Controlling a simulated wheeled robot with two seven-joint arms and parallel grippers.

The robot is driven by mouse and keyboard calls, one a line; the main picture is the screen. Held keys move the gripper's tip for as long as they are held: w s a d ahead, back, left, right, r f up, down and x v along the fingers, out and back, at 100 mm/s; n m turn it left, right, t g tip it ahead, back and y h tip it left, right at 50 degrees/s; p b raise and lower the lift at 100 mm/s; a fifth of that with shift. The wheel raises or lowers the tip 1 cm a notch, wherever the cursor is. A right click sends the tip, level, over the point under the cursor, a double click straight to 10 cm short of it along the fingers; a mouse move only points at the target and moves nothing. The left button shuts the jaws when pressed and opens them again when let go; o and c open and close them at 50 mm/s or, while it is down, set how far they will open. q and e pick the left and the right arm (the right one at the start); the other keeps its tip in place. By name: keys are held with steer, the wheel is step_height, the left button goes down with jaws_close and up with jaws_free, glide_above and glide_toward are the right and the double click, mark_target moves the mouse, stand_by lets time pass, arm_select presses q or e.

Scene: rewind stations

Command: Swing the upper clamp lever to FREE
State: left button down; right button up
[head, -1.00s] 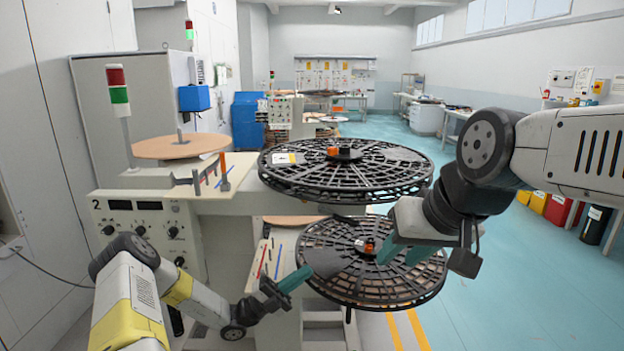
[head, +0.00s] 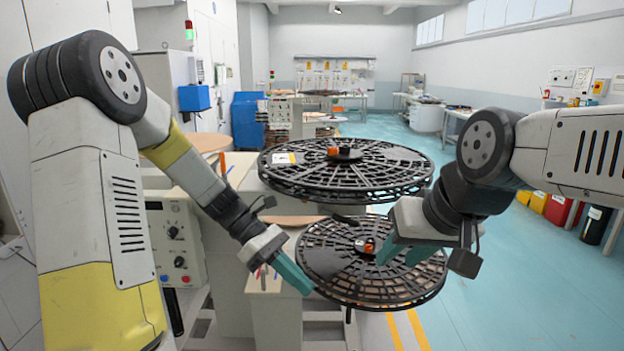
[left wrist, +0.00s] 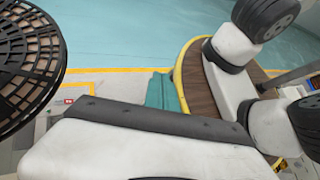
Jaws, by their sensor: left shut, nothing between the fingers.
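The upper black reel (head: 290,178) lies flat, with a small orange clamp lever (head: 333,151) beside the dark hub (head: 346,154) at its centre. Any FREE marking is too small to read. The lower reel (head: 335,285) has its own orange lever (head: 367,247) at its hub. My left gripper (head: 303,287) is shut and empty, at the left edge of the lower reel and below the upper one; its teal fingers also show in the left wrist view (left wrist: 166,93). My right gripper (head: 400,256) has its teal fingers apart over the right of the lower reel.
The grey machine with its knob panel (head: 176,235) stands at the left behind my left arm. A brown disc (head: 205,143) sits behind it. A black reel edge (left wrist: 28,60) shows at the left of the left wrist view. Blue floor (head: 500,270) is open at the right.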

arm_select(q)
steer(key=s+a+r+m+t+y, duration=0.7)
steer(key=a+r+m+t, duration=0.4)
steer(key=m, duration=0.4)
steer(key=shift+s+a+r+m+y, duration=0.3)
steer(key=shift+s+a+r, duration=0.2)
steer(key=shift+s+r, duration=0.3)
